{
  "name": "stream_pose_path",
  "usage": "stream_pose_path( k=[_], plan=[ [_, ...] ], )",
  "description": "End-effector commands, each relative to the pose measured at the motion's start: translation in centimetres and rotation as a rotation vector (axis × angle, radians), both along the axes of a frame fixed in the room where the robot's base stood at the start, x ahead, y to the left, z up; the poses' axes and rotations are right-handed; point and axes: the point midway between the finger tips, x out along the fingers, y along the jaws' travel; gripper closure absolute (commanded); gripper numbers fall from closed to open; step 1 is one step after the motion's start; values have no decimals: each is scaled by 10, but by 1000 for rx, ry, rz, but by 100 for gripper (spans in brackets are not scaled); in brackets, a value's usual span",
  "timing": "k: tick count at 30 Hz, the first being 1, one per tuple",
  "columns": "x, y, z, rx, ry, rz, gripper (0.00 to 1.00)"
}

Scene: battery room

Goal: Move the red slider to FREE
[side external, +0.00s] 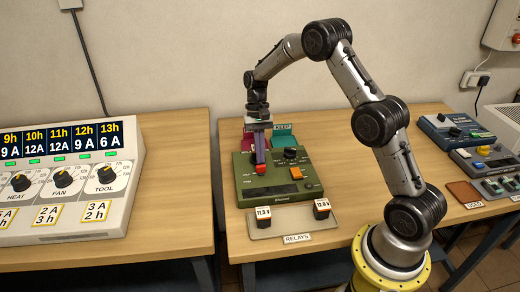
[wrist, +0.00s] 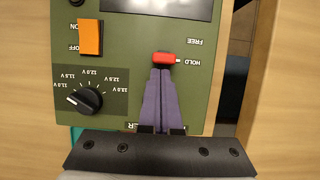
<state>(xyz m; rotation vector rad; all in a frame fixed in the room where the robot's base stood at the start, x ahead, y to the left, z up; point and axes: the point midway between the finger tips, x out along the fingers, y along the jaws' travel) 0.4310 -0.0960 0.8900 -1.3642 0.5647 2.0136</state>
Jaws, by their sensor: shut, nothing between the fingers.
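The green device (side external: 285,205) stands on the right table. Its red slider (wrist: 165,58) is level with the HOLD label (wrist: 191,62) in the wrist view, where the lettering is upside down. The FREE label (wrist: 201,41) is higher in that picture. The slider also shows in the side view (side external: 260,169). My gripper (wrist: 162,71) is shut and empty. Its purple fingers reach down over the panel, with their tips right at the slider's HOLD-side edge. I cannot tell whether they touch it. The slider's track is largely hidden.
The device has an orange switch (wrist: 90,37) and a black voltage knob (wrist: 89,100). A tray (side external: 265,231) labelled RELAYS, with two small blocks, lies in front. A large timer panel (side external: 75,158) stands on the left table. More devices (side external: 452,131) are at the right.

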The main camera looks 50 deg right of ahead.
Motion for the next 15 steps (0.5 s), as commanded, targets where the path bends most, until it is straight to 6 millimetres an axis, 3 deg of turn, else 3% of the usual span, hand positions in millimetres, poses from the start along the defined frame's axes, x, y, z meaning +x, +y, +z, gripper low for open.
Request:
stream_pose_path(
  k=[8, 15],
  plan=[
    [-2, 3, 0, 1, 0, 1, 100],
    [-22, 23, 1, 2, 1, 1, 100]
  ],
)
